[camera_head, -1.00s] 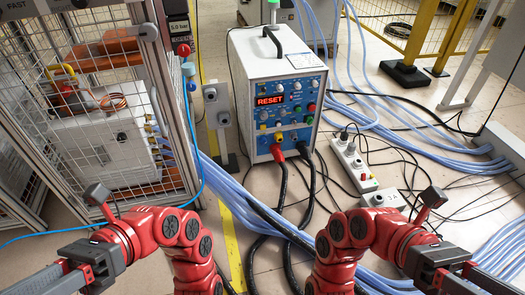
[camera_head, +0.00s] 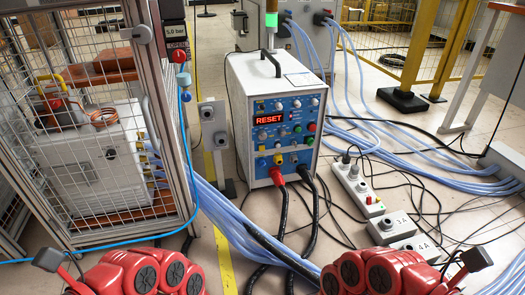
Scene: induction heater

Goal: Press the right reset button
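The induction heater (camera_head: 285,75) is a white box with a black handle. Its blue front panel (camera_head: 287,143) has a red-lit display reading RESET (camera_head: 269,120). Around the display are several small knobs and buttons, including a red button (camera_head: 311,127) and a green one (camera_head: 310,141). I cannot read their labels, nor tell which is the right reset button. My red arms show at the bottom left and bottom right, well in front of the heater and apart from it. Both grippers are outside the picture.
A wire-mesh cage (camera_head: 85,130) stands at the left. Blue hoses (camera_head: 400,165) and black cables run over the floor. Right of the heater lie a power strip (camera_head: 357,188) and small grey button boxes (camera_head: 392,228). A grey post box (camera_head: 213,122) stands left of the heater.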

